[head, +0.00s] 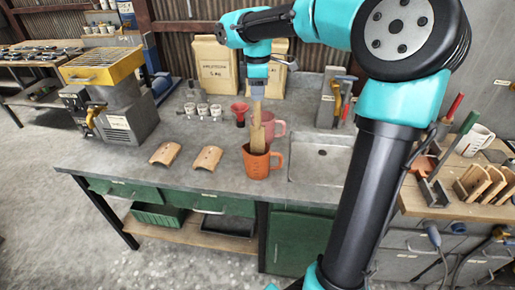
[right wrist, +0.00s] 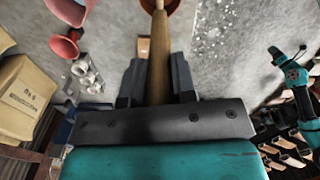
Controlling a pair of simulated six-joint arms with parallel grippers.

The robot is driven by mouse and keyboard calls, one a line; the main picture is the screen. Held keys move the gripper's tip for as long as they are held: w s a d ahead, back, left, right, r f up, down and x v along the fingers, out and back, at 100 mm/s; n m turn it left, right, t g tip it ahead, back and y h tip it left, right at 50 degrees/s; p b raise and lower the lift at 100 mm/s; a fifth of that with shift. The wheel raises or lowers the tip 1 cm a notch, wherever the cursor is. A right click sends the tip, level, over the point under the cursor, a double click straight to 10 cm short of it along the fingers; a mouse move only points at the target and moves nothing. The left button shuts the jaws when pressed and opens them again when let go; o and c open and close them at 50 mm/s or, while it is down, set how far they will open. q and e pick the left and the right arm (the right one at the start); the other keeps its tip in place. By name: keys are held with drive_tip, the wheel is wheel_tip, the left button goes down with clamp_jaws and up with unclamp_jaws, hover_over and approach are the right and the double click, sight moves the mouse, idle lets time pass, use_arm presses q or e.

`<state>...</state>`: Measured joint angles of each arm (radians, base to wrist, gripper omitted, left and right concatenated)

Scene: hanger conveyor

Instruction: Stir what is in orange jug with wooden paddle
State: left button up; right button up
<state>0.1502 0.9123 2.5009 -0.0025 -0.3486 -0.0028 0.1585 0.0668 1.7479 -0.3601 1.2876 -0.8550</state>
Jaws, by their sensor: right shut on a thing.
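The orange jug (head: 257,163) stands upright on the grey counter, its handle to the right. The wooden paddle (head: 257,135) is upright, with its lower end inside the jug's mouth; that end is hidden by the jug wall. My right gripper (head: 257,88) is above the jug, shut on the paddle's upper part. In the right wrist view, the paddle (right wrist: 160,60) runs between the two dark fingers (right wrist: 156,82) toward the jug (right wrist: 175,4), which is cut by the top edge. What is in the jug cannot be seen. My left gripper is not in view.
A pink jug (head: 272,125) stands right behind the orange one, and a red cup (head: 239,114) and small white cups (head: 203,109) are behind left. Two curved tiles (head: 207,157) lie left. A sink (head: 320,165) is at right. The counter's front left (head: 110,165) is clear.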

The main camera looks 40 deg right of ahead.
drive_tip(key=shift+r, duration=2)
drive_tip(key=shift+r, duration=1.85)
